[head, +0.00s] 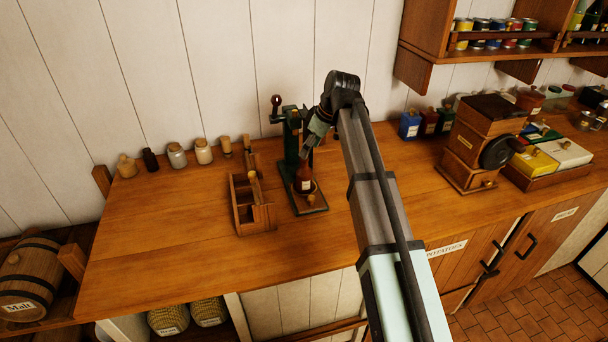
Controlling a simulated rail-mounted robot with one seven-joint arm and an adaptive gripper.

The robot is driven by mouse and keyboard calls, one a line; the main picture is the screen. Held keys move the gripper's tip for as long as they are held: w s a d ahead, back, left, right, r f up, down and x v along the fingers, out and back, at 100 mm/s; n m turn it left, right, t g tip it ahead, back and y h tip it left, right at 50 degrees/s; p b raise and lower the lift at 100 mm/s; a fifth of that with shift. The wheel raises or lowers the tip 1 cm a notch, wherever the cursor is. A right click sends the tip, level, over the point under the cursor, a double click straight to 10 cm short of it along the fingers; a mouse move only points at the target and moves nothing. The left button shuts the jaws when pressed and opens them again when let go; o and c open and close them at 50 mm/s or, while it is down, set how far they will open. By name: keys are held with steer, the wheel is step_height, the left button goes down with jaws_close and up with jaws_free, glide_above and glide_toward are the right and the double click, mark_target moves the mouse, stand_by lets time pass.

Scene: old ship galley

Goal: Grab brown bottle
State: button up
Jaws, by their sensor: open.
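A brown bottle (304,180) with a pale label stands upright on the base of a dark green stand with a lever (292,135), on the wooden counter. My gripper (309,152) is just above the bottle, at its neck, pointing down. Its fingers look small and dark here, and they partly hide the bottle's top. It is open; I cannot tell whether the fingers touch the neck.
A wooden carrier (239,205) stands just left of the green stand. Several small jars (203,152) and a small dark bottle (150,160) line the wall. A wooden grinder (472,148) stands right of my arm. The counter's left part (150,245) is clear.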

mark_target(304, 174)
steer(key=shift+w+p+x, duration=0.1)
steer(key=shift+p+x, duration=0.5)
steer(key=shift+x, duration=0.9)
steer(key=shift+w+p+x, duration=0.15)
steer(key=shift+p+x, duration=0.45)
steer(key=shift+x, duration=0.9)
steer(key=shift+r, duration=0.1)
jaws_close()
